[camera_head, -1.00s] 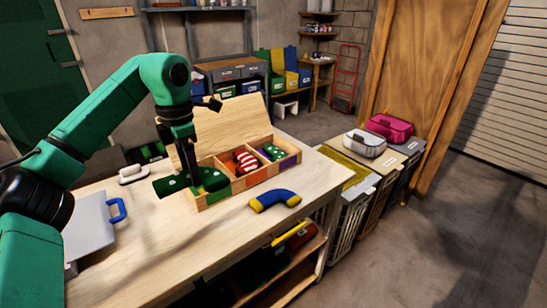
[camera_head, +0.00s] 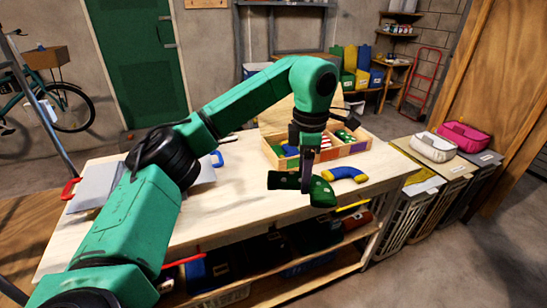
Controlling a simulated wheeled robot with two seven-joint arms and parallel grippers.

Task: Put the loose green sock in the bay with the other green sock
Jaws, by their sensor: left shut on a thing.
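The loose green sock (camera_head: 322,193), dark green with white dots, hangs in my left gripper (camera_head: 306,184), whose jaws are shut on its middle. In the picture it shows in front of the box, near the bench's front edge; its exact height is unclear. The open wooden box (camera_head: 351,149) has several bays. A green sock with white dots (camera_head: 345,136) lies in the right bay. A red-and-white striped sock (camera_head: 325,142) shows in the middle, and something blue and green (camera_head: 290,150) in the left bay, partly hidden by my arm. My right gripper is not in view.
A blue-and-yellow sock (camera_head: 346,174) lies on the workbench (camera_head: 235,213) just right of the held sock. A grey case with a red handle (camera_head: 92,190) sits at the bench's left. Lidded hampers with a white basket (camera_head: 433,147) and a pink basket (camera_head: 466,136) stand to the right.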

